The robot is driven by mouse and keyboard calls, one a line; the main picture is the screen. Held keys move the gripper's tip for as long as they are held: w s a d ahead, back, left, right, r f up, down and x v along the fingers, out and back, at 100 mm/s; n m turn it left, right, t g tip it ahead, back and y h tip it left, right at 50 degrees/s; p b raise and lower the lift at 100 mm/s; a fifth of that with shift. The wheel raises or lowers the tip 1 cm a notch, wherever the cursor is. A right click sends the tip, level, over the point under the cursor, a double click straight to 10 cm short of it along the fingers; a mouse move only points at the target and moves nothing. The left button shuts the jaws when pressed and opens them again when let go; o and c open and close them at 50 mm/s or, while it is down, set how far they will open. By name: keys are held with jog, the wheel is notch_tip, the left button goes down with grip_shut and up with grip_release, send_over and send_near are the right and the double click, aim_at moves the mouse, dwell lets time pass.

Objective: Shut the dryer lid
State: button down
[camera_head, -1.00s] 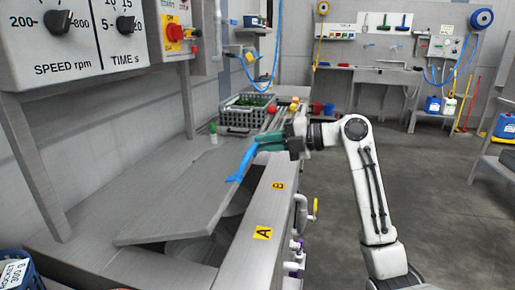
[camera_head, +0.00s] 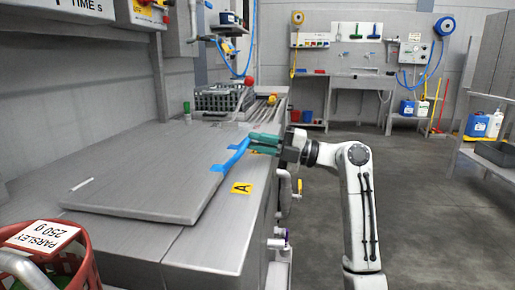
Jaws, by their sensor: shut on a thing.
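The dryer lid (camera_head: 150,178) is a broad grey metal slab on the counter at left. It lies flat or nearly flat, and no opening shows under its near edge; whether it is fully seated I cannot tell. A bright blue handle (camera_head: 235,159) is fixed to the lid's right edge. My gripper (camera_head: 257,144), with green fingers, reaches in from the right and is shut on the handle's far end. The fingers partly hide that end.
A red basket (camera_head: 88,272) labelled parsley stands at the near left. A grey crate (camera_head: 215,98) and a roller track with red and yellow balls are farther back.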

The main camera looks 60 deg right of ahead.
jog(key=shift+f+b, duration=0.5)
jog(key=shift+f, duration=0.25)
jog(key=c, duration=1.1)
grip_release()
jog(key=shift+r, duration=0.1)
jog(key=p+v, duration=0.1)
jog(key=v, duration=1)
jog(key=shift+a+p, duration=0.1)
jog(key=shift+p, duration=0.2)
